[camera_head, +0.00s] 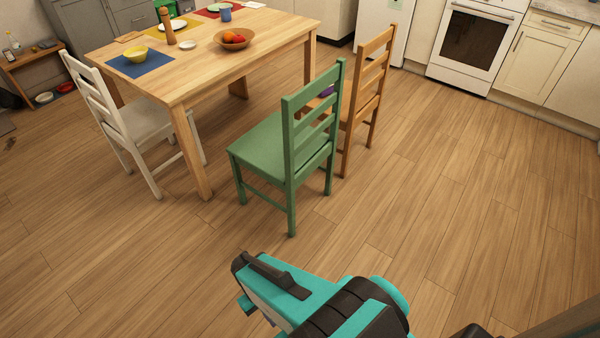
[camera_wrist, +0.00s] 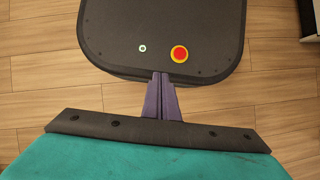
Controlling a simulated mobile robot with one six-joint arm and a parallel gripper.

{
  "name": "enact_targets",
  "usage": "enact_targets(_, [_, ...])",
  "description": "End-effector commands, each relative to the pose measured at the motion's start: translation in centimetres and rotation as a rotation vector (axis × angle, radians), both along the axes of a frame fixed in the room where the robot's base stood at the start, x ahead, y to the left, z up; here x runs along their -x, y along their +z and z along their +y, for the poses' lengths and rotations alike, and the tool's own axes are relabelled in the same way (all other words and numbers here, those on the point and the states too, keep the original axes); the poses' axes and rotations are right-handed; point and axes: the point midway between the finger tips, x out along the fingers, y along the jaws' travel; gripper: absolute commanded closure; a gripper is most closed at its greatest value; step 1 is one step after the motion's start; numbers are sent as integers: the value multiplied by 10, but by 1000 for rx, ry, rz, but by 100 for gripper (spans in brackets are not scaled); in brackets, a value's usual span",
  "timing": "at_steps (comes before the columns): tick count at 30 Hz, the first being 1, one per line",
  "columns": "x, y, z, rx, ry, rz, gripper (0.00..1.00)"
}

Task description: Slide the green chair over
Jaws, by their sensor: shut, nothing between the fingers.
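The green chair (camera_head: 268,147) stands upright on the floor at the near right corner of the wooden table (camera_head: 205,80). Its slatted back is toward the right and its seat faces the table. My gripper (camera_wrist: 161,80) is shut and empty in the wrist view, its purple fingers pressed together over my own dark base. In the head view my teal and black arm shows at the bottom, nearer than the chair and apart from it. The fingers cannot be made out there. The chair is not in the wrist view.
An orange-brown wooden chair (camera_head: 372,75) stands close behind the green one, with something purple on its seat. A white chair (camera_head: 140,128) is at the table's left. The table holds bowls and mats. The floor (camera_head: 450,215) is clear to the right, before the oven (camera_head: 470,45).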

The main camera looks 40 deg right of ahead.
Motion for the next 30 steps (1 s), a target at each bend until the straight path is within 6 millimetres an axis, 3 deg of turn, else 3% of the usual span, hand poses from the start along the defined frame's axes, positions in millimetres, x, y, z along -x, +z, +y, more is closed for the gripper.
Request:
enact_targets(11, [-1, -1, 0, -2, -3, -1, 100])
enact_targets(17, [-12, -15, 1, -32, -53, -13, 100])
enact_targets(23, [-42, -41, 7, -109, -181, -46, 100])
enact_targets(30, [-93, -71, 0, -234, -373, -114, 100])
